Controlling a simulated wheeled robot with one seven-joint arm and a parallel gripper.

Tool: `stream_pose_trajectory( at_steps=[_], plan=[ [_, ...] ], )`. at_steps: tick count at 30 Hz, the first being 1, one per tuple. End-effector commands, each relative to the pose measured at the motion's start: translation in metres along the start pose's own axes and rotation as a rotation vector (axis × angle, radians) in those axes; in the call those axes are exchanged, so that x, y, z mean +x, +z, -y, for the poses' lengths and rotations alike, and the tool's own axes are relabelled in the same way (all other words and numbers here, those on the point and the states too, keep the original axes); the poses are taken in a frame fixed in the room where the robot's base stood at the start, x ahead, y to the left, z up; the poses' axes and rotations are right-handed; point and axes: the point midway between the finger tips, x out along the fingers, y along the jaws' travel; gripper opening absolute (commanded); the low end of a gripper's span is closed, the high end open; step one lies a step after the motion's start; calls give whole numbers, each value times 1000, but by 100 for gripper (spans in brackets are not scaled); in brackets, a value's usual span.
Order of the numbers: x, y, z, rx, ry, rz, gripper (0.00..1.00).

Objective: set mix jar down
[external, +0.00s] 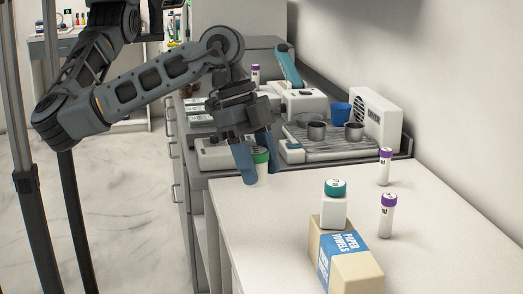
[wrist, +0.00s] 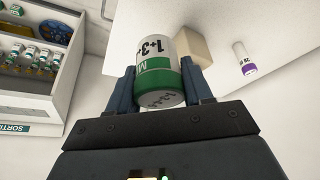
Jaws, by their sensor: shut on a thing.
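The mix jar is white with a green lid (external: 260,155). In the wrist view the jar (wrist: 160,52) shows a "1+3" label on its white body and a green band at the lid. My gripper (external: 259,165) is shut on the jar, with a blue finger on each side; the fingers also show in the wrist view (wrist: 158,75). In the external view the jar is at the far left edge of the white counter (external: 285,220). I cannot tell whether its base touches the surface.
A paper towels box (external: 345,262) stands at the counter's front, with a teal-lidded bottle (external: 334,210) on it. Two purple-capped vials (external: 387,217) (external: 384,168) stand to the right. Behind are a tray with metal cups (external: 354,132) and a blue cup (external: 337,115). The counter's middle is clear.

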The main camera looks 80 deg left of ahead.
Motion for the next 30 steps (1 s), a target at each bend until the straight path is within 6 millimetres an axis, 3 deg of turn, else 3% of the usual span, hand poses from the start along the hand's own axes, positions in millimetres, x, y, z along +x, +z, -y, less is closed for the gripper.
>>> stream_pose_trajectory(
  at_steps=[6, 12, 19, 24, 30],
  plan=[
    [5, -52, 40, -28, -15, 1, 15],
    [14, -84, 78, -47, -24, 3, 15],
    [34, -100, 125, -75, -34, 4, 15],
    [55, -100, 161, -99, -43, 4, 15],
    [70, -97, 186, -121, -50, 1, 15]
  ],
)
